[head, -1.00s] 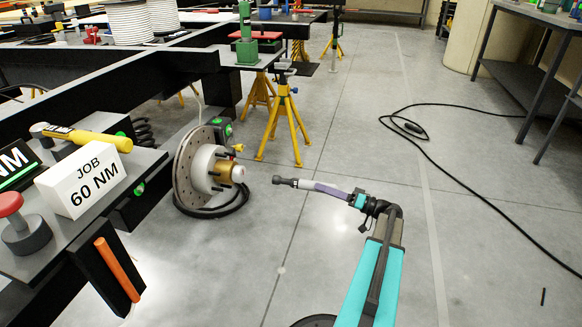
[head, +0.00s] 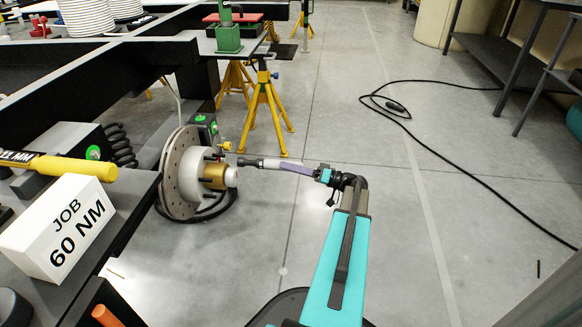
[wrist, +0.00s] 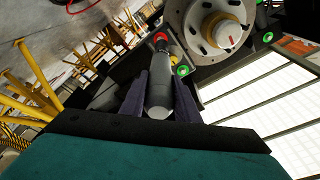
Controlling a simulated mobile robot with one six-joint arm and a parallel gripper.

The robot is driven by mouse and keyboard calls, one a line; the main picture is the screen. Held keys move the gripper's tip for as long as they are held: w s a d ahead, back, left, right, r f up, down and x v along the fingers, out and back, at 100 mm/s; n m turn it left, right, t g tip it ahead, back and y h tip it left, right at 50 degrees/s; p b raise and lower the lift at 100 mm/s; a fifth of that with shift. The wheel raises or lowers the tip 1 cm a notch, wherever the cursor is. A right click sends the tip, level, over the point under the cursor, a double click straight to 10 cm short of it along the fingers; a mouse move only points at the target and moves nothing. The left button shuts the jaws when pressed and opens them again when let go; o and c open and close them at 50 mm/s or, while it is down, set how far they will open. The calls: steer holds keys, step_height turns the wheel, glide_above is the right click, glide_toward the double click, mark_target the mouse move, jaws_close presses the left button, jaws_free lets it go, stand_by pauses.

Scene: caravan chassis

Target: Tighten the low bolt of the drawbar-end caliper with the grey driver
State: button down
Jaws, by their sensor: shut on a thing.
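My gripper (head: 290,167) is shut on the grey driver (head: 264,163), with its fingers along both sides of the handle. The driver also shows in the wrist view (wrist: 159,90). Its dark tip points at the caliper (head: 206,127), a dark block with a green ring beside the brake disc (head: 178,168). In the wrist view the tip overlaps a red ring (wrist: 160,36), and a green ring (wrist: 182,70) sits close by. The low bolt itself is hidden behind the tip. I cannot tell whether the tip touches it.
The pale hub (head: 205,177) with its brass collar sits just left of the tip. A yellow stand (head: 265,105) is behind.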

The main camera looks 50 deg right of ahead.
mark_target(270, 165)
steer(key=shift+s+d, duration=0.15)
steer(key=shift+d, duration=0.05)
steer(key=shift+s+d, duration=0.1)
steer(key=shift+a+f+b+x, duration=0.1)
steer(key=shift+f+b+x, duration=0.1)
steer(key=shift+x, duration=0.75)
steer(key=shift+a+f+b+x, duration=0.1)
steer(key=shift+b+x, duration=0.05)
steer(key=shift+x, duration=0.8)
steer(key=shift+a+f+b+x, duration=0.1)
steer(key=shift+b+x, duration=0.1)
steer(key=shift+x, duration=1.6)
steer(key=shift+w+a+f, duration=0.1)
steer(key=shift+w+a, duration=0.15)
steer(key=shift+a, duration=0.15)
stand_by(2.0)
steer(key=shift+s, duration=0.15)
stand_by(0.5)
